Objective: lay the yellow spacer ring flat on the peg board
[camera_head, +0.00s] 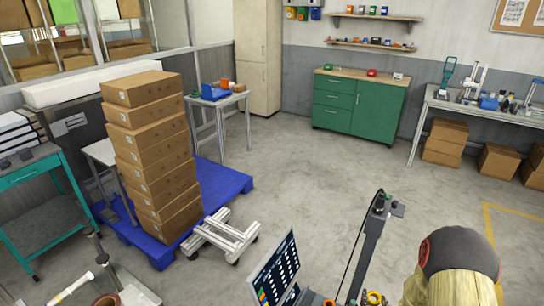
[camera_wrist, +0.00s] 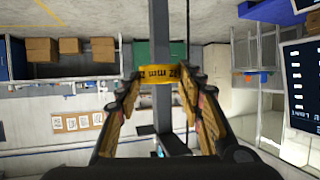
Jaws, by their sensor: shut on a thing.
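In the wrist view my gripper (camera_wrist: 160,76) is shut on the yellow spacer ring (camera_wrist: 158,72). The ring is seen edge-on as a yellow band with dark marks, held between the two fingertips. In the head view my gripper cannot be made out. A small yellow ring (camera_head: 374,298) shows there at the bottom edge; I cannot tell whether it is the held one. I cannot pick out the peg board in either view.
A dark upright stand (camera_head: 367,240) rises beside a monitor (camera_head: 275,268) in the head view. A person's capped head (camera_head: 455,250) is close at the lower right. Stacked cartons (camera_head: 150,150) stand on a blue pallet (camera_head: 235,185). The floor in the middle is clear.

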